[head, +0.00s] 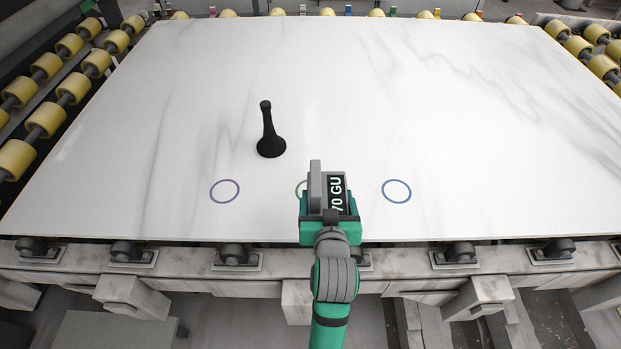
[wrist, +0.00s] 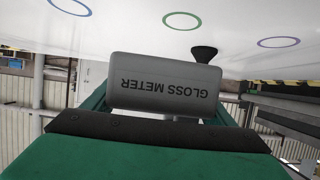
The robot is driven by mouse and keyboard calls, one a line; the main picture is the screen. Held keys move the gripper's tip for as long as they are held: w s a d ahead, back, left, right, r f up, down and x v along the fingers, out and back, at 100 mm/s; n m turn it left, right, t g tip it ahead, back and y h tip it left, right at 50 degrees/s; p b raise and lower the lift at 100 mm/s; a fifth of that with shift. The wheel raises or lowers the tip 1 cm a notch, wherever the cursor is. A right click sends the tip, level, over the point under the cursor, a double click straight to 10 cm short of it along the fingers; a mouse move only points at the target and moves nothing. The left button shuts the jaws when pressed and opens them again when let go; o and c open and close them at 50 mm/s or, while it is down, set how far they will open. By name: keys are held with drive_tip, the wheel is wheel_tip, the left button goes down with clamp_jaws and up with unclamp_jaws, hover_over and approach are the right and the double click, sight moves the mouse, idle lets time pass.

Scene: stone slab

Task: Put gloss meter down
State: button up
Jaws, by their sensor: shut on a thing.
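The gloss meter (head: 315,187) is a grey box with a dark display reading "70 GU" in the head view. In the wrist view the gloss meter (wrist: 163,88) shows its name upside down. My green gripper (head: 328,214) is shut on it, near the slab's front edge. The white marbled slab (head: 330,110) lies below. I cannot tell the meter's exact height above the slab.
A purple ring (head: 225,191) lies left of the meter and a blue ring (head: 397,191) right of it. A black flared-base object (head: 269,135) stands upright behind and to the left. The slab's right side is clear. Yellow rollers (head: 47,117) line its sides.

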drive_tip(key=w+a+f, duration=0.1)
drive_tip(key=w+f, duration=0.2)
drive_tip(key=w, duration=0.1)
drive_tip(key=w+a+f, duration=0.1)
drive_tip(key=w+f, duration=0.2)
drive_tip(key=w, duration=0.2)
drive_tip(key=w+a+f, duration=0.2)
drive_tip(key=w+f, duration=0.1)
drive_tip(key=w, duration=0.2)
drive_tip(key=shift+f, duration=1.9)
drive_tip(key=shift+f, duration=0.1)
drive_tip(key=o, duration=1.6)
drive_tip(key=shift+f, duration=0.15)
drive_tip(key=shift+c, duration=0.2)
